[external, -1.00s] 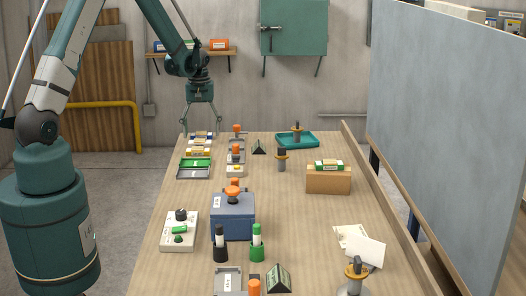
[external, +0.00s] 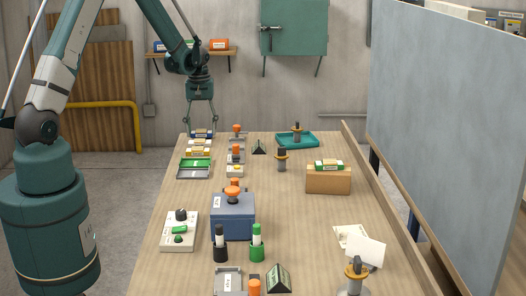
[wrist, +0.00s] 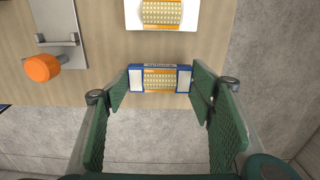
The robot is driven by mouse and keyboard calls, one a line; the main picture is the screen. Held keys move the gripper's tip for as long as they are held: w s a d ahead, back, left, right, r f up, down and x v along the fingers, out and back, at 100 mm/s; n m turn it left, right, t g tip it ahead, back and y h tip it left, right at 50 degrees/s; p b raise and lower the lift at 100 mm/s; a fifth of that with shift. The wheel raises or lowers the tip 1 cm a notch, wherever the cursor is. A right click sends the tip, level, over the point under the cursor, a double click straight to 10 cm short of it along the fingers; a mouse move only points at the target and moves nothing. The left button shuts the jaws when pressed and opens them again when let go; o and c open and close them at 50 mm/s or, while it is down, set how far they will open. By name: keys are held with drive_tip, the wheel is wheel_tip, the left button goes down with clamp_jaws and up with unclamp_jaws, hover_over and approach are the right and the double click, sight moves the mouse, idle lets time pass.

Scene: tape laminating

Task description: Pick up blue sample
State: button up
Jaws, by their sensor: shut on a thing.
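The blue sample (external: 202,133) is a small block with blue edges, white end blocks and a tan patterned middle. It is at the far left end of the bench in the external view. In the wrist view the blue sample (wrist: 160,79) lies between the green finger pads of my gripper (wrist: 159,86), near their tips. My gripper (external: 201,127) is shut on it by its two ends. Whether the sample is clear of the bench is hard to tell.
Yellow samples (external: 199,151) and a green one (external: 196,163) lie in front of it. Orange-knobbed fixtures (external: 237,129) stand to its right. A teal tray (external: 297,139) is farther right.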

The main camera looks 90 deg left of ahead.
drive_tip(key=shift+r, duration=4.6)
